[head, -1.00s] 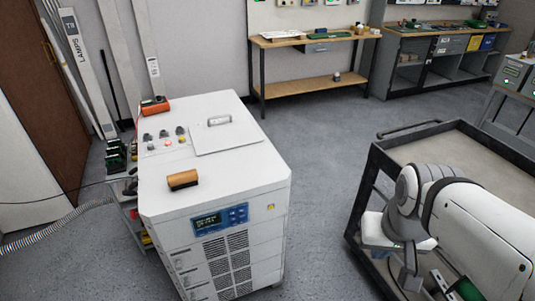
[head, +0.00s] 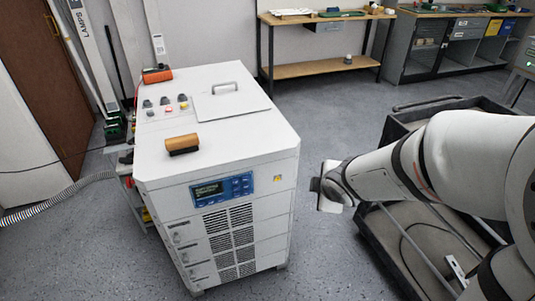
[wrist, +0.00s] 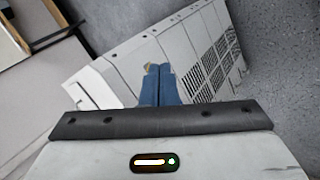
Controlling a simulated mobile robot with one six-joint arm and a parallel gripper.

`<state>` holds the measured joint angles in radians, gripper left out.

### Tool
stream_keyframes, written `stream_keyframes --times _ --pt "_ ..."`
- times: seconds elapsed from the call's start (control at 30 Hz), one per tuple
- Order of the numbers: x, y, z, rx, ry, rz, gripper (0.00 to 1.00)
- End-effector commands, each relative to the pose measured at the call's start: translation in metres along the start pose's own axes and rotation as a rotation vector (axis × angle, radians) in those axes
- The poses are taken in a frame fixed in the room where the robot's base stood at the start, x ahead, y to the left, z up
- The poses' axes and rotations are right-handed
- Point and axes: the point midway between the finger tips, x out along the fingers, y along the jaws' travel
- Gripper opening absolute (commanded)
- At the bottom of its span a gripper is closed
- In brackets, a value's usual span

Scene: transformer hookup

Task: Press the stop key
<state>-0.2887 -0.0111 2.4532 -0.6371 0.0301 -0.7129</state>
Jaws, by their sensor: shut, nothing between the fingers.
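The white cabinet (head: 212,220) stands left of centre in the head view. Its front has a blue panel (head: 221,191) with a display and several small keys; which is the stop key is too small to read. On its top are several dark knobs and small buttons, one red (head: 183,106). My gripper (head: 318,186) is at the right of the cabinet, apart from it, with its fingers hard to make out. In the wrist view the blue fingers of my gripper (wrist: 160,70) are shut together and empty, with the cabinet's vented side (wrist: 205,60) beyond them.
A brown-topped block (head: 182,144) and an orange device (head: 157,75) lie on the cabinet top. A dark-framed cart (head: 395,130) stands at the right under my arm. A workbench (head: 325,18) is at the back. Grey floor lies free between cabinet and bench.

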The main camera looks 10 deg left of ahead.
Motion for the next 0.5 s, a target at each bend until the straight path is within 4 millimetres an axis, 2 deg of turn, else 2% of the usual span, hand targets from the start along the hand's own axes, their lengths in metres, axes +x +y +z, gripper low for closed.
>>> stream_keyframes --times 0.03,0.1,0.2,0.33,0.5 --pt "0.036 -0.019 -0.021 -0.155 0.073 0.006 0.00" --pt "0.063 -0.032 -0.051 -0.360 0.164 0.048 0.00" --pt "0.089 -0.054 -0.089 -0.598 0.296 0.095 0.00" --pt "0.105 -0.076 -0.122 -0.793 0.418 0.147 0.00" --pt "0.110 -0.089 -0.140 -0.890 0.486 0.180 0.00"
